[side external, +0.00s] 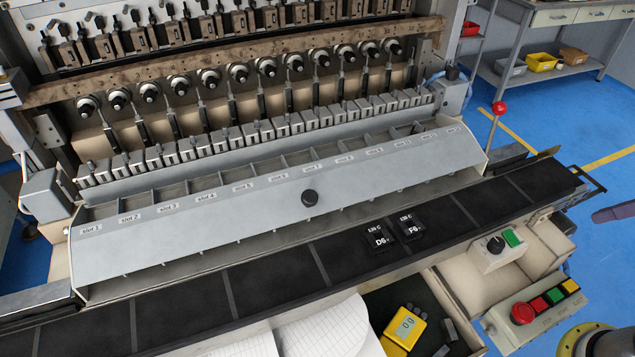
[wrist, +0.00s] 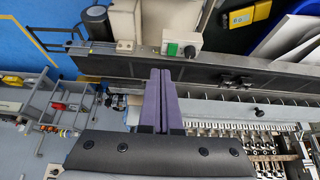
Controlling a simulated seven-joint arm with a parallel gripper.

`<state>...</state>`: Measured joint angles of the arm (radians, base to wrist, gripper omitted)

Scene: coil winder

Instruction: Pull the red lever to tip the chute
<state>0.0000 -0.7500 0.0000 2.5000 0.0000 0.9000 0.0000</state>
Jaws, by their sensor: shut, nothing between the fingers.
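The red lever (side external: 499,108) is a thin rod with a red ball on top, upright at the right end of the chute. The chute (side external: 250,208) is a long grey sloped panel with a row of slot labels and a dark round knob at its middle. My gripper (side external: 598,216) shows only as purple-grey fingertips at the right edge of the side external view, right of and below the lever ball in the picture, apart from it. In the wrist view its purple fingers (wrist: 161,74) are together and empty. I cannot make out the lever clearly in the wrist view.
A dark belt (side external: 270,290) runs in front of the chute and carries two small black blocks (side external: 393,233). A control box (side external: 532,308) with coloured buttons and a yellow meter (side external: 403,327) stand at the front. Blue floor (side external: 560,120) lies open right of the lever.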

